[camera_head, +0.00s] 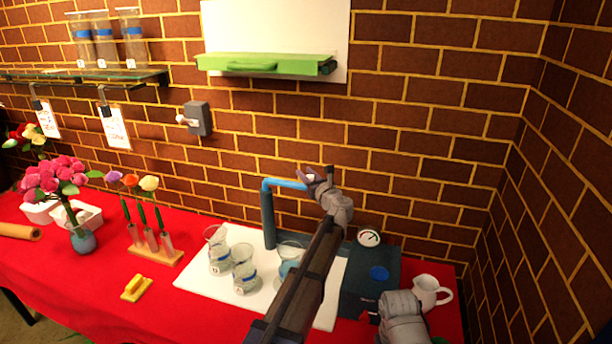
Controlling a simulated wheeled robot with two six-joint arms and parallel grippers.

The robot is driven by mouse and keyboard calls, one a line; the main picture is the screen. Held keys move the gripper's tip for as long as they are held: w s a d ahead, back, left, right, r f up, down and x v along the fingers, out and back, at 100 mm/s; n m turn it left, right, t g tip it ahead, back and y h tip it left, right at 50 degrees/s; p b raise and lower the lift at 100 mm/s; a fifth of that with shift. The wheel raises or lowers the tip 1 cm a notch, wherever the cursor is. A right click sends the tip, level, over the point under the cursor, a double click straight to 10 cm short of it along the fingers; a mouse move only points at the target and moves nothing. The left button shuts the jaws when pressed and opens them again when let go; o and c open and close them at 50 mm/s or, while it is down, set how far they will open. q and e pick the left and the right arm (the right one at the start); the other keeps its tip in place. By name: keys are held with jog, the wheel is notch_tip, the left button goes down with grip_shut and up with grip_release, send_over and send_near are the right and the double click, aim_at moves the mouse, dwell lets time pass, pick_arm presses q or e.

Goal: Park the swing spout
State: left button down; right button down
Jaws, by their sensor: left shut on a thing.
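The swing spout (284,184) is a blue pipe that bends off the top of a dark blue upright post (268,222). It extends to the right, above the white mat. My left gripper (309,178) is shut on the spout's free end and hides its tip. The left arm crosses in front of the mat. My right gripper (371,313) is low at the right, by the front of the dark blue base unit (358,283). Its fingers are small and partly hidden, so I cannot tell whether they are open.
Glass jars (244,276) stand on the white mat (205,290). A gauge (368,238) is on the base unit, and a white pitcher (427,291) stands at its right. A yellow block (137,288), a wooden rack (155,254) and a flower vase (83,240) are at the left.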

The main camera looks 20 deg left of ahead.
aim_at(312, 180)
pick_arm(q)
jog(key=c, duration=0.6)
grip_release()
jog(key=v, duration=0.7)
jog(key=shift+s+d, duration=0.2)
jog(key=shift+s, duration=0.15)
